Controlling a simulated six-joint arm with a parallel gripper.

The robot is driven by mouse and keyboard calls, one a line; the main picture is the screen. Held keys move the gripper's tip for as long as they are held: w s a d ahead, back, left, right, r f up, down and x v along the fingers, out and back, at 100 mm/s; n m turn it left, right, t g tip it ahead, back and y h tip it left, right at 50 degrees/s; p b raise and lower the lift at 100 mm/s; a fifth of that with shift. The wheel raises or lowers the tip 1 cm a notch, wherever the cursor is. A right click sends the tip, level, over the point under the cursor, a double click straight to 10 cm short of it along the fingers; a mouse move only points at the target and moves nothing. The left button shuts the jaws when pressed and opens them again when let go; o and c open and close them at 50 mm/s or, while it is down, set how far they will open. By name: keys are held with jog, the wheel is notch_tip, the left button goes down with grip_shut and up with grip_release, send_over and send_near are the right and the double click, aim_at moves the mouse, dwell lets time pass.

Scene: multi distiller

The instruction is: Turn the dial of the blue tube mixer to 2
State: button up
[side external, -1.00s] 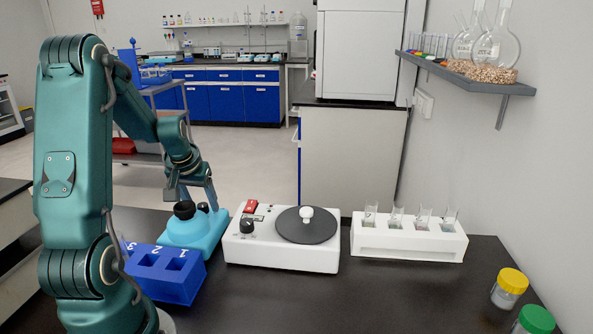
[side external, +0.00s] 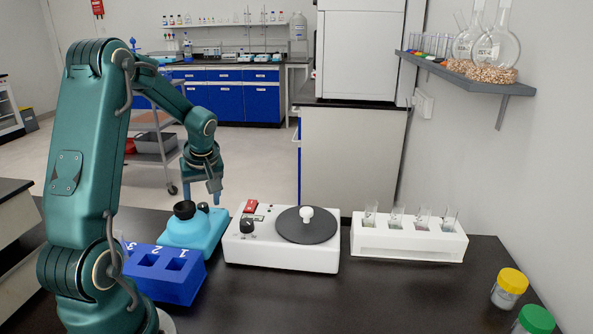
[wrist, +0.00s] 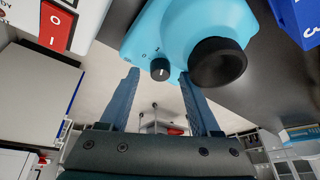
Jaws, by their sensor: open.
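The blue tube mixer (side external: 187,236) is a light blue device with a black cup (side external: 184,209) on top and a small black dial (side external: 203,207) beside it. In the wrist view, the mixer (wrist: 180,28) is at the top, with its black cup (wrist: 218,62) to the right of the dial (wrist: 160,69). The dial has a white pointer line and small marks around it, too small to read surely. My gripper (side external: 203,194) is open just above the dial. In the wrist view, the fingertips of my gripper (wrist: 159,74) lie on either side of the dial; contact cannot be told.
A white stirrer (side external: 282,260) with a red switch stands close to the mixer's right. A blue numbered tube rack (side external: 180,287) stands in front of the mixer. A white tube rack (side external: 408,245) is farther right. The front middle of the dark table is clear.

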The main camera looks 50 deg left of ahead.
jog(key=v, duration=0.3)
jog(key=shift+r, duration=0.35)
jog(key=w+d+r+m+t, duration=0.35)
jog(key=d+r, duration=0.35)
jog(key=d, duration=0.4)
jog(key=s+d+m+t+h, duration=0.1)
jog(key=s+d+m+h, duration=0.1)
jog(key=s+d+m, duration=0.2)
jog(key=s+d+m+t+h, duration=0.1)
jog(key=s+d+m, duration=0.3)
jog(key=d, duration=0.7)
jog(key=shift+s+r+m+h, duration=0.2)
jog(key=shift+m+h, duration=0.3)
jog(key=shift+m, duration=0.55)
